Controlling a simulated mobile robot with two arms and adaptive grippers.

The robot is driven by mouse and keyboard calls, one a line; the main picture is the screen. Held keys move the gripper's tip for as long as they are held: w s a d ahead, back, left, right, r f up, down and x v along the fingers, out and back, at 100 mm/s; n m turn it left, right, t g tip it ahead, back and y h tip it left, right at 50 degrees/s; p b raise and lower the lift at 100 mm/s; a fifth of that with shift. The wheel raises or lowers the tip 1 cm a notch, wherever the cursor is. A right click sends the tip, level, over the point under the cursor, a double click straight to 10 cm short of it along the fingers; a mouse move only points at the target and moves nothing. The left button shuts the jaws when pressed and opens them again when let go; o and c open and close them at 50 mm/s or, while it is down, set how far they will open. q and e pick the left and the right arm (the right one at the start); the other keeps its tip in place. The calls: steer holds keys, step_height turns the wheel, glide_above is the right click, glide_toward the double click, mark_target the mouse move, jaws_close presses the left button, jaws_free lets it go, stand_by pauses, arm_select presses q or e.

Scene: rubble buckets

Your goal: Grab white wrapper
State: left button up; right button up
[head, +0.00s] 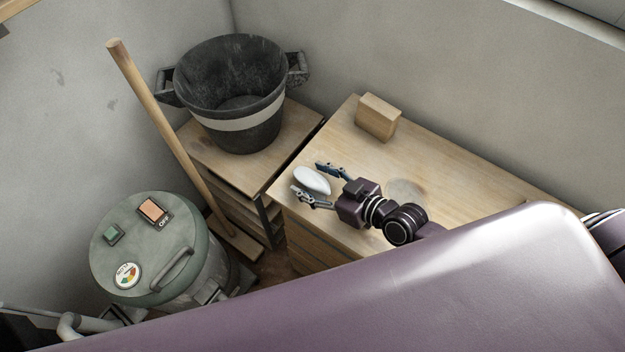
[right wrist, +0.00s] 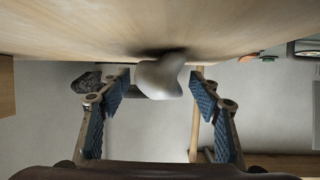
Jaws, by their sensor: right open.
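The white wrapper (head: 313,180) lies near the left end of the wooden cabinet top in the head view. My right gripper (head: 314,185) is open, with its two fingers on either side of the wrapper. In the right wrist view the wrapper (right wrist: 160,78) shows as a pale, rounded lump between the fingertips of the gripper (right wrist: 160,88), with a gap seen on each side. I cannot tell whether a finger touches it. My left gripper is not in view.
A wooden block (head: 377,117) stands at the cabinet's (head: 440,165) back edge. A black bucket (head: 243,125) with a pale band sits on a lower wooden unit to the left. A broom (head: 165,130) leans there, beside a green vacuum drum (head: 150,255).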

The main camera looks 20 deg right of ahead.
steer(key=c, duration=1)
steer(key=shift+c, duration=0.2)
steer(key=shift+r, duration=0.15)
